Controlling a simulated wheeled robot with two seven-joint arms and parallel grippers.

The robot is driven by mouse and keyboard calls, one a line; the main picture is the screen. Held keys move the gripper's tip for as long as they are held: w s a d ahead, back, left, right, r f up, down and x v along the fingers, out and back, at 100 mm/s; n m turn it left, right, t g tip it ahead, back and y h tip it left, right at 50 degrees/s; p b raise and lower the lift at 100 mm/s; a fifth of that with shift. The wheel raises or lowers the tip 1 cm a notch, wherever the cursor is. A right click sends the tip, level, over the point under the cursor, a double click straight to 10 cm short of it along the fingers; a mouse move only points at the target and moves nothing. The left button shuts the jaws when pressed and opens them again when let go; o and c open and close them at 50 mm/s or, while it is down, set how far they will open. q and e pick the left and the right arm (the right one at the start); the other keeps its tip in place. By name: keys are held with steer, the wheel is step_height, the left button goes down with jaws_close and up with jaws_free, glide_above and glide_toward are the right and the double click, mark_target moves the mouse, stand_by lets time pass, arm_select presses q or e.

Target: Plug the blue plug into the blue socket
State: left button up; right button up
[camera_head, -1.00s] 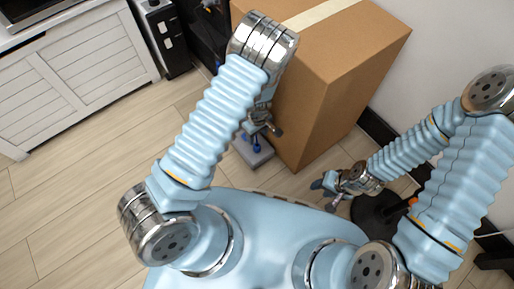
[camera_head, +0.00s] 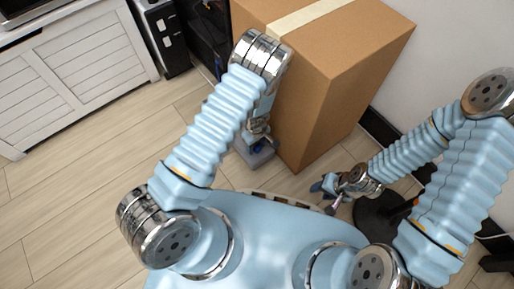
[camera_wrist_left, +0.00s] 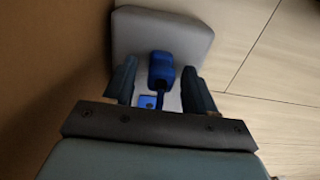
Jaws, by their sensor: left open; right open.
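The blue plug (camera_wrist_left: 160,68) shows in the left wrist view over a grey block (camera_wrist_left: 185,30). A small blue square with a dark hole, which looks like the blue socket (camera_wrist_left: 147,102), is on the block beside the plug's lower end. My left gripper (camera_wrist_left: 160,88) is open, with one finger on each side of the plug and gaps visible. In the head view my left gripper (camera_head: 257,139) is over the grey block (camera_head: 256,158) and hides most of the blue parts. My right gripper (camera_head: 325,194) is open and empty, away from the block.
A large cardboard box (camera_head: 310,90) stands right beside the grey block. A white slatted cabinet (camera_head: 70,75) is at the upper left. A dark round base (camera_head: 380,218) stands near my right gripper. The wooden floor (camera_head: 80,200) on the left is clear.

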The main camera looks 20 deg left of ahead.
arm_select(q)
steer(key=shift+f, duration=0.3)
steer(key=c, duration=1)
steer(key=shift+r, duration=0.15)
steer(key=shift+r, duration=0.6)
steer(key=s+r, duration=0.4)
steer(key=s+d+r+p, duration=0.1)
steer(key=s+r, duration=0.2)
steer(key=s, duration=0.2)
steer(key=s+r+p, duration=0.1)
steer(key=s+r, duration=0.3)
steer(key=s, duration=0.1)
steer(key=shift+d+r, duration=0.3)
steer(key=shift+d, duration=0.1)
